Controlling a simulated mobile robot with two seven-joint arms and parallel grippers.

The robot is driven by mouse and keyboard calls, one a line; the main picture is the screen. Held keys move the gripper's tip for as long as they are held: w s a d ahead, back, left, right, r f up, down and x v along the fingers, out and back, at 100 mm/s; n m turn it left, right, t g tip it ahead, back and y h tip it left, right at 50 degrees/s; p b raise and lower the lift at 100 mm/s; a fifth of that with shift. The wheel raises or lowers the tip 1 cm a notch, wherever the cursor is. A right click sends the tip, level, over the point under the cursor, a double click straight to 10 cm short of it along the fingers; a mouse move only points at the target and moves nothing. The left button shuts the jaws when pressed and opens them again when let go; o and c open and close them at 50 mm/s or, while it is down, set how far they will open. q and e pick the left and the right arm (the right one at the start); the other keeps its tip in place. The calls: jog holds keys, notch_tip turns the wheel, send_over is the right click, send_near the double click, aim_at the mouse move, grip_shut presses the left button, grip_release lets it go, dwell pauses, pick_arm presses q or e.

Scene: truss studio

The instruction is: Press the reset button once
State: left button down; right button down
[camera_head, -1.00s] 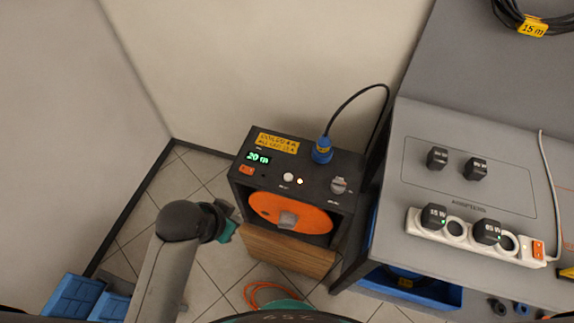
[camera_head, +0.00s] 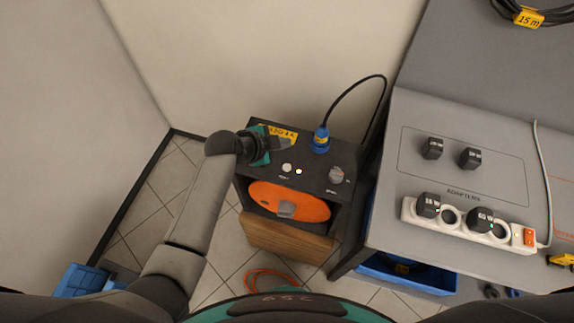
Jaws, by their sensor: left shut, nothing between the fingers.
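The reset button is the small pale round button (camera_head: 287,168) on the top panel of the black reel box (camera_head: 316,168), with a small label below it too small to read. A small lit lamp (camera_head: 298,171) is just right of it. My left gripper (camera_head: 288,144) is shut and empty, above the panel's left part, a little beyond the button in the picture and apart from it. It hides the green display and part of the yellow label (camera_head: 290,134). My right gripper is not in view.
A blue plug (camera_head: 321,141) with a black cable and a dark knob (camera_head: 336,174) are on the same panel. An orange reel (camera_head: 290,200) sits in the box front. The grey bench (camera_head: 400,225) on the right carries a white power strip (camera_head: 465,228) and several adapters.

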pick_arm(q)
jog(key=shift+f, duration=0.15)
jog(key=b, duration=0.7)
send_over(283, 169)
notch_tip(283, 169, down, 7)
jog(key=shift+s+f, duration=0.1)
jog(key=shift+f+b, duration=0.7)
dwell(1.3)
jog(key=shift+f, duration=0.4)
jog(key=shift+f+b, duration=0.45)
jog(key=shift+b, duration=0.15)
dwell(0.4)
jog(key=shift+r, duration=0.1)
jog(key=shift+r+p, duration=0.75)
jog(key=shift+p, duration=0.1)
